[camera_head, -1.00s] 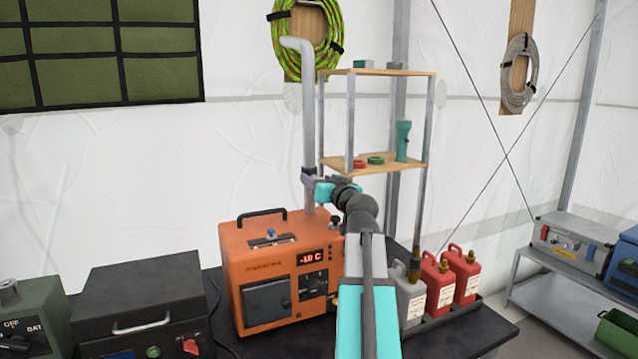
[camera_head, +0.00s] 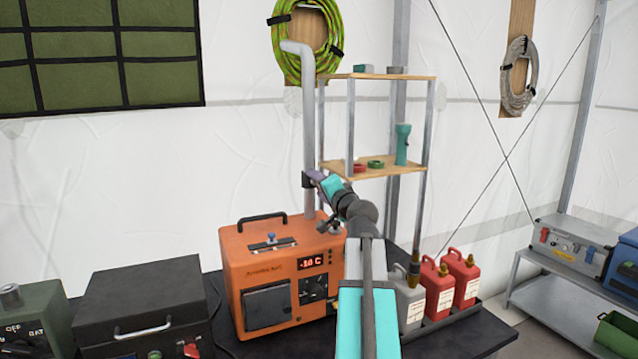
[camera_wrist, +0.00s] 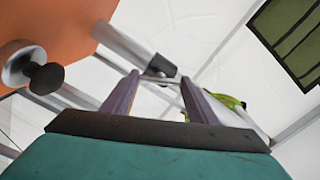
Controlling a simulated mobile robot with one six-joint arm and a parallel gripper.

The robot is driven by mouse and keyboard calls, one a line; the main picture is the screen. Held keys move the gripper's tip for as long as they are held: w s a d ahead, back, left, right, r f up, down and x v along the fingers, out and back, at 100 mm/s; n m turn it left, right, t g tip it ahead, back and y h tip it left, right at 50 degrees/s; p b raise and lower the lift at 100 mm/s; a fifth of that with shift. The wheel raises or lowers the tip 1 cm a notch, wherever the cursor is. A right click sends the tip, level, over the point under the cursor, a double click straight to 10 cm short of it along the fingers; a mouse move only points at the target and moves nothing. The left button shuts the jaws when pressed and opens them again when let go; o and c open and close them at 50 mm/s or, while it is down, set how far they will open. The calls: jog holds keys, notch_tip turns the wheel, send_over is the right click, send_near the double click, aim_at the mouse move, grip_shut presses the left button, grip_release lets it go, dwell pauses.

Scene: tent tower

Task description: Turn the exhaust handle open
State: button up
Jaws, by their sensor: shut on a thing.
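The grey exhaust pipe (camera_head: 309,120) rises from the top of the orange heater (camera_head: 255,262) and bends left at its upper end. My gripper (camera_head: 312,178) is at the pipe's dark collar, a little above the heater. In the wrist view the pipe (camera_wrist: 122,43) runs in from the upper left to the dark collar (camera_wrist: 162,65). A thin grey handle (camera_wrist: 160,79) crosses between the fingertips of my gripper (camera_wrist: 158,82), and the jaws are shut on it. In the head view the handle is mostly hidden by the fingers. The heater's display reads about -10 C.
A wooden-shelved rack (camera_head: 375,165) with a teal flashlight (camera_head: 402,144) stands just right of the pipe. Jugs (camera_head: 438,290) sit in a tray right of the heater. A black case (camera_head: 140,305) is at left. A coiled hose (camera_head: 325,40) hangs behind the pipe.

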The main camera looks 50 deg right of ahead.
jog(key=m+p, duration=0.2)
jog(key=m, duration=0.3)
jog(key=shift+r, duration=0.1)
jog(key=shift+m, duration=0.3)
jog(key=o, duration=1)
jog(key=shift+o, duration=0.2)
jog(key=b+v, duration=0.8)
jog(key=v, duration=0.6)
